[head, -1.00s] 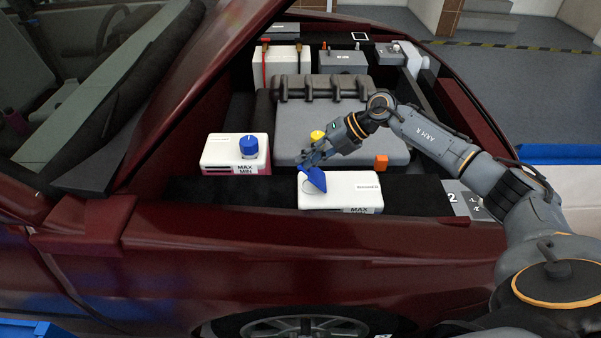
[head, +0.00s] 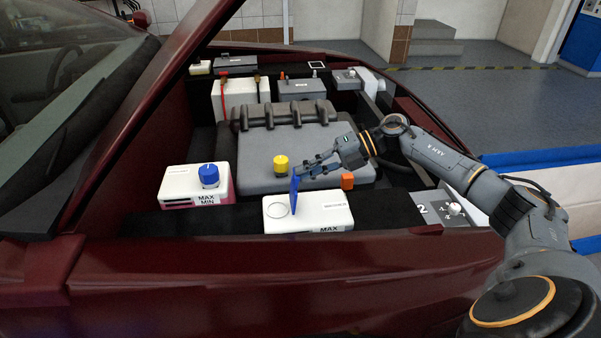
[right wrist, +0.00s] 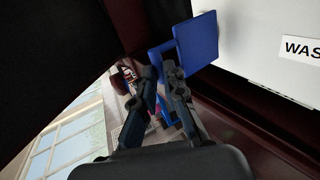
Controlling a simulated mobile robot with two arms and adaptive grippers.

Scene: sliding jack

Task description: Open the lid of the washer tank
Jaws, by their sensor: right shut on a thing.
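The washer tank (head: 328,216) is a white box at the near edge of the engine bay. Its blue lid (head: 295,191) stands about upright beside the round filler opening (head: 278,210), which is uncovered. My right gripper (head: 304,172) is at the lid's upper edge and shut on it. In the right wrist view the blue lid (right wrist: 196,43) is by the fingertips (right wrist: 163,70), and the white tank (right wrist: 265,40) with a partly seen label lies at right. My left gripper is not in view.
A white tank with a blue knob (head: 209,175) stands to the left. Behind are the grey engine cover (head: 265,150) with a yellow cap (head: 281,164) and an orange part (head: 347,181). The dark red car body (head: 300,260) borders the bay in front.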

